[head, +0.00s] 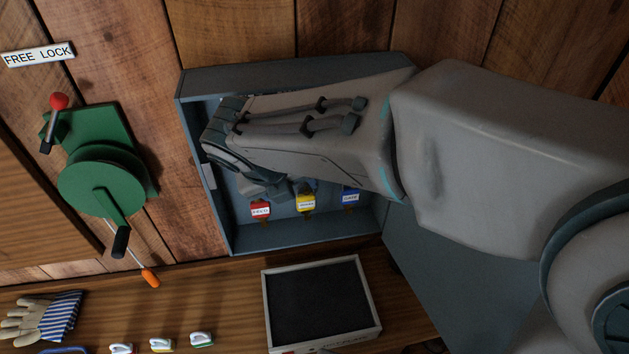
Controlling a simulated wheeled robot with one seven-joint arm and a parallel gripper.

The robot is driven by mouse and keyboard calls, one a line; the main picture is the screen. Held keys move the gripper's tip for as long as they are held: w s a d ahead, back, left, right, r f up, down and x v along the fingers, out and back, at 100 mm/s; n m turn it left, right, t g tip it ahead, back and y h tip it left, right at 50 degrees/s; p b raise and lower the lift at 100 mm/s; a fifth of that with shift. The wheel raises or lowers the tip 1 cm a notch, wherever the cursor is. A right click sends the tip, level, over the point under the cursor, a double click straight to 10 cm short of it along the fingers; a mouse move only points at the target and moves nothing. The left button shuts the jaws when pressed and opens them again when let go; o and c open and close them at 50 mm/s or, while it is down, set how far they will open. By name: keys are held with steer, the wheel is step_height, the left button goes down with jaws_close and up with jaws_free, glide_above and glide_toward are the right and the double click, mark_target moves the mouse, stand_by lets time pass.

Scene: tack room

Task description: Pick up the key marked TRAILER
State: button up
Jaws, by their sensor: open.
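Several keys may hang in the open grey-blue wall cabinet (290,240); three tags show along its lower part. They are a red tag (260,210), a yellow tag (306,204) and a blue tag (350,196), each with a white label. The lettering is too small to read surely, so I cannot tell which says TRAILER. My arm reaches across the cabinet and hides most of its inside. My gripper (278,188) is open, partly hidden under my wrist, just above the red and yellow tags. Whether it touches a key cannot be told.
A black-lined tray (268,312) stands on the wooden shelf below the cabinet. Left of it are several small clips (161,345) and striped gloves (58,315). A green winch with a crank (95,185) is on the wall at left, under a FREE LOCK sign (38,54).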

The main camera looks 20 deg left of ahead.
steer(key=w, duration=0.2)
glide_above(306, 203)
steer(key=f, duration=0.4)
steer(key=shift+s+a+f, duration=0.25)
steer(key=shift+s, duration=0.1)
steer(key=c, duration=1.3)
